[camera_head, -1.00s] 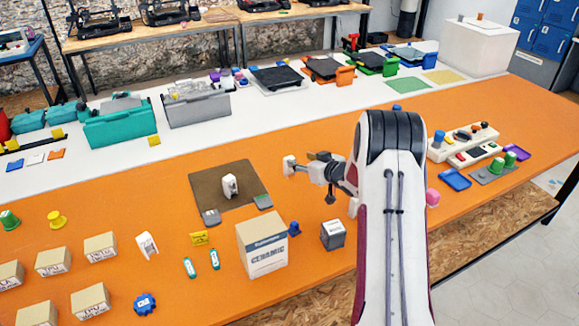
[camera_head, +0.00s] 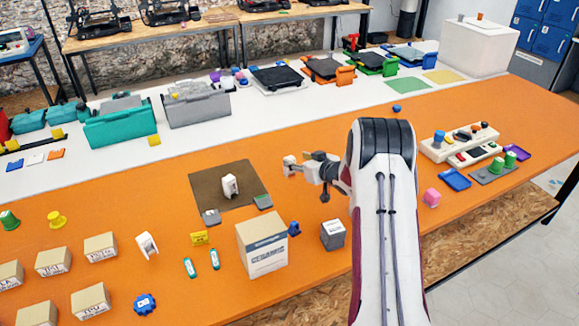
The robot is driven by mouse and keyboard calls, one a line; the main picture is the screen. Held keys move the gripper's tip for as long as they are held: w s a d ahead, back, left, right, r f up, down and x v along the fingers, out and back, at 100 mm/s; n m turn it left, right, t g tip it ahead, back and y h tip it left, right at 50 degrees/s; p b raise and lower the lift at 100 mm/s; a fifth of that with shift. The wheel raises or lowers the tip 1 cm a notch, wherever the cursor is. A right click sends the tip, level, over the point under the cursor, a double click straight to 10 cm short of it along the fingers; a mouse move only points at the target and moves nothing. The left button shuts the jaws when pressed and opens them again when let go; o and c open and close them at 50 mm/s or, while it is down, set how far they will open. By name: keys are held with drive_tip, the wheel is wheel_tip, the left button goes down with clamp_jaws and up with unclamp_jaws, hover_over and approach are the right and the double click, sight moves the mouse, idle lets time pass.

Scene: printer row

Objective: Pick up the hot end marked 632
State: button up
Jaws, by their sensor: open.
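No marking 632 can be read at this size, so I cannot tell which thing is the hot end so marked. A white part with a dark centre (camera_head: 230,185) stands on a brown mat (camera_head: 228,168). A small grey block (camera_head: 211,217) and a grey-green block (camera_head: 263,201) sit at the mat's front corners. Another white part (camera_head: 147,245) stands on the orange table, left of the mat. My gripper (camera_head: 288,165) is open, in the air to the right of the mat's far part, apart from these things. Its fingertips are small and partly blurred.
Several cardboard boxes (camera_head: 100,246) are at the left. A white control panel (camera_head: 459,143) is at the right.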

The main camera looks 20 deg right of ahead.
sight(289, 158)
idle(0.3)
drive_tip(key=shift+w+a+f, duration=0.3)
drive_tip(key=shift+w+f, duration=0.25)
drive_tip(key=shift+w, duration=0.2)
drive_tip(key=shift+w+a+f, duration=0.25)
drive_tip(key=shift+w+f, duration=0.25)
drive_tip(key=shift+w, duration=0.2)
drive_tip(key=shift+x, duration=0.8)
drive_tip(key=c, duration=1.2)
